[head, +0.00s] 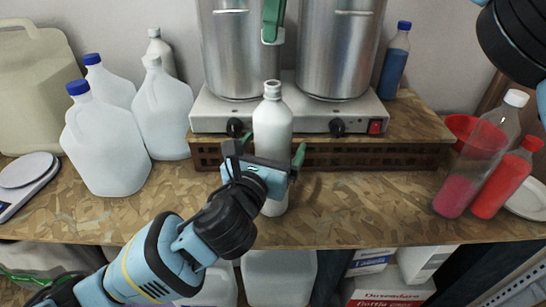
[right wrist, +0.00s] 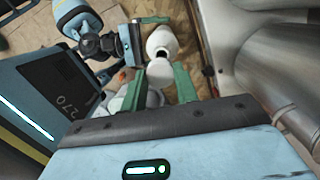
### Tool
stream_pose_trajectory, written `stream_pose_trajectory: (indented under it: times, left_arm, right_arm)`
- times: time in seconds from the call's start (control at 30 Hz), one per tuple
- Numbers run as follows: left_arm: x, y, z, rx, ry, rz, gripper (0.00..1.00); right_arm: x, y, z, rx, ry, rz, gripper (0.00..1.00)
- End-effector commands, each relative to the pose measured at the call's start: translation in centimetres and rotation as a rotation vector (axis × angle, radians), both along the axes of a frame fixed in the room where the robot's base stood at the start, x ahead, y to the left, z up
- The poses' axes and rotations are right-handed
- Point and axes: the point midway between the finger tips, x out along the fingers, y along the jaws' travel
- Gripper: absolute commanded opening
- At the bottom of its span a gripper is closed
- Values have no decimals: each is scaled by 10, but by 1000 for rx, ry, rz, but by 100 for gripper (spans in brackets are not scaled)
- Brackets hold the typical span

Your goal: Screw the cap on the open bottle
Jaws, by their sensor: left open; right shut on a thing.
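A white open bottle (head: 272,115) stands upright at the table's front middle. Its dark mouth shows in the right wrist view (right wrist: 162,42). My left gripper (head: 268,163) is open at the bottle's body, with a finger on either side. It also shows beside the bottle in the right wrist view (right wrist: 135,42). My right gripper (right wrist: 160,82) is shut on a small pale thing, which looks like the cap (right wrist: 158,71). In the head view, only green finger parts of the right gripper (head: 273,30) show at the top, above the bottle. The cap is not clear there.
Two steel drums (head: 232,50) stand on a white base (head: 290,115) behind the bottle. White jugs (head: 105,145) with blue caps stand at left, near a scale (head: 28,172). Red-filled bottles (head: 503,183) stand at right. The tabletop (head: 370,200) right of the bottle is clear.

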Motion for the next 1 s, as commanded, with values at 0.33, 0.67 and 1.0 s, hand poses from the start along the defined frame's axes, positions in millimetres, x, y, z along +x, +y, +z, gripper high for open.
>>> stream_pose_trajectory:
  times: [0.33, 0.67, 1.0]
  left_arm:
    - [3, -1, 0, 0, 0, 0, 92]
    - [3, -1, 0, 0, 0, 0, 51]
    - [3, -1, 0, 0, 0, 0, 25]
  right_arm:
    - [0, 0, 0, 0, 0, 0, 9]
    - [0, 0, 0, 0, 0, 0, 9]
    - [0, 0, -7, -1, 2, 1, 9]
